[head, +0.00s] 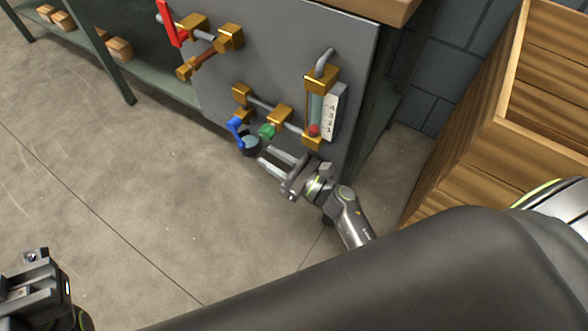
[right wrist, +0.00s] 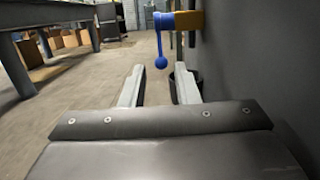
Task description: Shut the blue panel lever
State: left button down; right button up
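The blue lever (head: 236,129) is mounted low on the grey panel (head: 280,45), at a brass fitting on the lower pipe run. In the right wrist view the blue lever (right wrist: 160,40) hangs down from its brass fitting (right wrist: 189,20) and ends in a round knob. My right gripper (head: 265,157) is open and empty, its two fingers pointing at the lever from below right. In the right wrist view the lever is beyond and above the fingertips (right wrist: 160,72), apart from them. My left gripper (head: 25,262) is at the lower left, far from the panel; its fingers are not clear.
A red lever (head: 170,22) is on the upper pipes. A wooden crate (head: 480,150) stands right. Floor at left is clear.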

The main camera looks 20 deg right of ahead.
jog(key=v, duration=0.6)
jog(key=shift+s, duration=0.2)
jog(key=shift+d+f, duration=0.1)
jog(key=shift+d, duration=0.05)
